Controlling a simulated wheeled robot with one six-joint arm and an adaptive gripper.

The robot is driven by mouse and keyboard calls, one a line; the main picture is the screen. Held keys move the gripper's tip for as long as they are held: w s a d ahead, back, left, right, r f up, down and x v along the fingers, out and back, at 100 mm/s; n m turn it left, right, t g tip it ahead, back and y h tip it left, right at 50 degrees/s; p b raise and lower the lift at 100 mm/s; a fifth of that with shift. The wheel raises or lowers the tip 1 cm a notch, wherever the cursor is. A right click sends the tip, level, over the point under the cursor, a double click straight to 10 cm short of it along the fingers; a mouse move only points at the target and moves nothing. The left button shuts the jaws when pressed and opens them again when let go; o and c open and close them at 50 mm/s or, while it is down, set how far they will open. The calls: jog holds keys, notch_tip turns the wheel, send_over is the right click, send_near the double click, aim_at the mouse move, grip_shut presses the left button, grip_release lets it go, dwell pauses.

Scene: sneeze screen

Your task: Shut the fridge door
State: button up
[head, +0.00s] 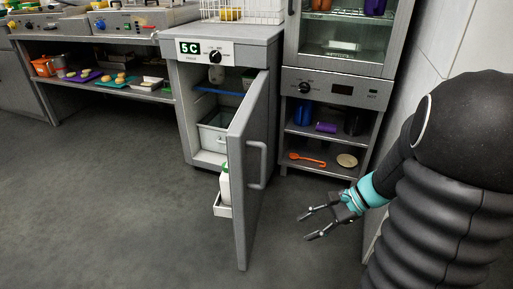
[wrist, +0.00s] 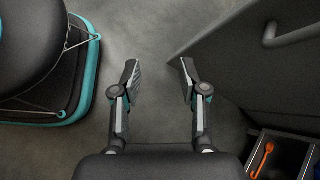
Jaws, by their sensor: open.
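The grey fridge (head: 184,110) stands in the middle of the head view, with a "5 C" display on its top panel. Its door (head: 239,210) is swung wide open toward me, with a bar handle (head: 257,165) on the outer face. My gripper (head: 305,228) is open and empty, to the right of the door on its handle side, apart from it. In the wrist view the door (wrist: 240,65) is a dark panel at the upper right, with its handle (wrist: 290,36) near the corner. My open fingers (wrist: 158,68) have bare floor between them.
A white bottle (head: 225,183) sits in the door's shelf (head: 221,209). A drawer (head: 213,136) is inside the fridge. To the right is a cabinet with shelves (head: 325,135) holding an orange spoon (head: 307,160). A counter with trays is at the left. The floor (head: 110,200) in front is clear.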

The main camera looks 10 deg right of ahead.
jog(key=w+d+r+m+t+y, duration=0.2)
jog(key=w+r+m+t+y, duration=0.4)
jog(key=w+r+m+t, duration=0.45)
jog(key=w+a+g, duration=0.1)
jog(key=w+a, duration=0.1)
jog(key=a, duration=0.1)
jog(key=w+a+f+n+g, duration=0.1)
jog(key=w+a, duration=0.2)
jog(key=a, duration=0.1)
jog(key=w+a+g, duration=0.1)
jog(key=w+a, duration=0.2)
jog(key=a, duration=0.1)
jog(key=shift+f, duration=0.15)
grip_shut()
